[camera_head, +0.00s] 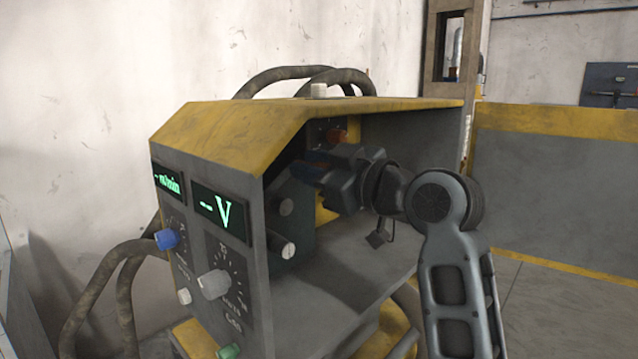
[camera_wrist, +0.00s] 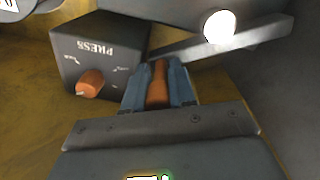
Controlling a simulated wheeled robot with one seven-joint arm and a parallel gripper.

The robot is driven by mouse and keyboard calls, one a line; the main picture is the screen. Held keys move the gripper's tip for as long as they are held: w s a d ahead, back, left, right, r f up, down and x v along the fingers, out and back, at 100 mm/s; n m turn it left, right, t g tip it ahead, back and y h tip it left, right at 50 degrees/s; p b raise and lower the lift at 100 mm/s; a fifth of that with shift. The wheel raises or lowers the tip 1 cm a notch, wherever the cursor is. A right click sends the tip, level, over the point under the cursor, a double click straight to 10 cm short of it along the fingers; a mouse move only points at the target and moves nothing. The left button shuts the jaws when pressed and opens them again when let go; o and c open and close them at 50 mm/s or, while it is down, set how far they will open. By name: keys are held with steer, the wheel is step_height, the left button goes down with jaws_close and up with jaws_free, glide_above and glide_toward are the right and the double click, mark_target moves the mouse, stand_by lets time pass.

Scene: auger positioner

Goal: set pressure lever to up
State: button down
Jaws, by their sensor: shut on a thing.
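The pressure lever shows in the wrist view as an orange handle (camera_wrist: 157,82) between the two blue-grey fingers of my gripper (camera_wrist: 160,86). The fingers are shut on it. A dark box marked PRESS (camera_wrist: 105,50), with an orange knob (camera_wrist: 90,83) on its face, is left of the fingers and apart from them. In the head view, my gripper (camera_head: 308,172) reaches into the open side of the machine housing. It covers most of the lever there, so the lever's angle is hard to tell. The orange-red knob (camera_head: 338,135) shows above my gripper.
The yellow-topped housing (camera_head: 215,130) surrounds my gripper above, behind and below. A grey bar (camera_wrist: 240,40) and a bright white round part (camera_wrist: 220,27) are close by the fingers. Knobs and green displays (camera_head: 220,212) are on the front panel. Thick hoses (camera_head: 110,290) hang at left.

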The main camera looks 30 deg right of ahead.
steer(key=shift+s+a+r+n, duration=0.2)
steer(key=shift+a+r+n, duration=0.45)
steer(key=shift+r+n, duration=0.15)
steer(key=shift+s+a+r+n, duration=0.2)
steer(key=shift+a+r+n, duration=0.45)
steer(key=shift+n, duration=0.25)
steer(key=c, duration=0.9)
jaws_free()
steer(key=shift+c, duration=0.2)
steer(key=v, duration=0.7)
steer(key=shift+s+d, duration=0.2)
steer(key=shift+s, duration=0.2)
steer(key=shift+f, duration=0.1)
